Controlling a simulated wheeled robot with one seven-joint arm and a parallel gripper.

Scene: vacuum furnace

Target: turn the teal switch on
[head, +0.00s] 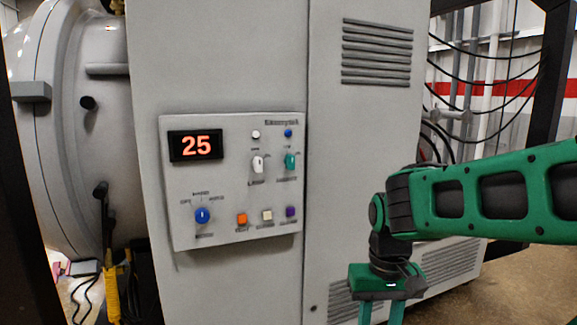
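The teal switch (290,161) is on the right part of the control panel (185,240), below a small blue round light or button. Its handle looks roughly upright, but its exact setting is too small to tell. My gripper (381,314) hangs low and to the right of the panel, pointing down, apart from the switch. Its two green fingers stand apart with an empty gap between them. Their tips are cut off by the bottom edge of the head view.
A white switch (257,163) sits just left of the teal one. The panel also has a display (196,146) reading 25, a blue knob (202,216), and orange (242,218), cream (267,215) and purple (291,212) buttons. The space before the panel looks clear.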

